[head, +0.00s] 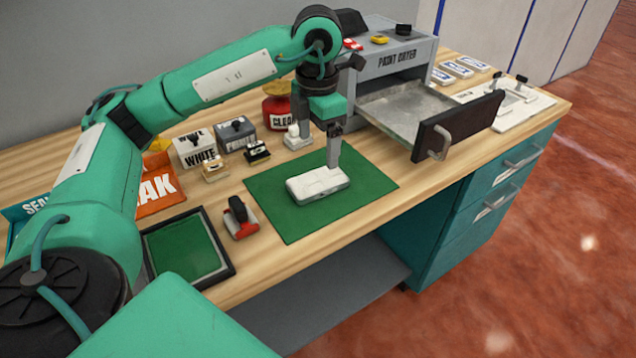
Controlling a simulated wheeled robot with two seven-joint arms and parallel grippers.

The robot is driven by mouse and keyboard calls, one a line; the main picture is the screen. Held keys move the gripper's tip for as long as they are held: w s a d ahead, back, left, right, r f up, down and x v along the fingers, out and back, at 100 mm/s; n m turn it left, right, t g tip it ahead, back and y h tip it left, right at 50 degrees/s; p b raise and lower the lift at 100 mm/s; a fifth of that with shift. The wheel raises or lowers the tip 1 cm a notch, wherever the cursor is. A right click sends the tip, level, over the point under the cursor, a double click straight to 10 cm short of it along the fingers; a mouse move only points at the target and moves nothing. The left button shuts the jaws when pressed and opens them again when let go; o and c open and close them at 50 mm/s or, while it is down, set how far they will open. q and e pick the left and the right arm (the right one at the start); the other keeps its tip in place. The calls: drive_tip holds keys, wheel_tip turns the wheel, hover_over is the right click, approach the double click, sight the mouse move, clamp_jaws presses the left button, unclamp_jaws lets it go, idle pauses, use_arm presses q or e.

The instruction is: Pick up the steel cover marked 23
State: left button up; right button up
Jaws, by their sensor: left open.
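My left gripper (333,165) points straight down over the green mat (275,212). Its fingertips are at the far edge of a pale grey-white, rounded block (317,185) lying flat on the mat. The gripper is open; the view does not show clearly whether its fingers touch the block. No mark 23 is readable on any part, so I cannot tell whether this block is the steel cover. My right gripper is not in view.
A grey paint dryer (398,62) stands behind, with its drawer (410,108) pulled out at the right of the mat. A red-handled tool (239,217) and a black-rimmed tray (232,271) lie left of it. A white board (535,101) lies at the far right.

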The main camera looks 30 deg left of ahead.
sight(318, 180)
use_arm(q)
wheel_tip(318, 180, down, 8)
drive_tip(key=shift+s+d+f+b, duration=0.1)
drive_tip(key=shift+f+b, duration=0.1)
drive_tip(key=shift+b, duration=0.3)
drive_tip(key=c, duration=1.1)
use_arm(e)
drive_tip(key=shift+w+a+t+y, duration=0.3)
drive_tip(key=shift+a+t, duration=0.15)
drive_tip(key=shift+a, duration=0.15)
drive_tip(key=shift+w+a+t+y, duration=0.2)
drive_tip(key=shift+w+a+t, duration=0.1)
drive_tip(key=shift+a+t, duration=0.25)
use_arm(q)
drive_tip(key=shift+r, duration=0.1)
drive_tip(key=shift+c, duration=0.2)
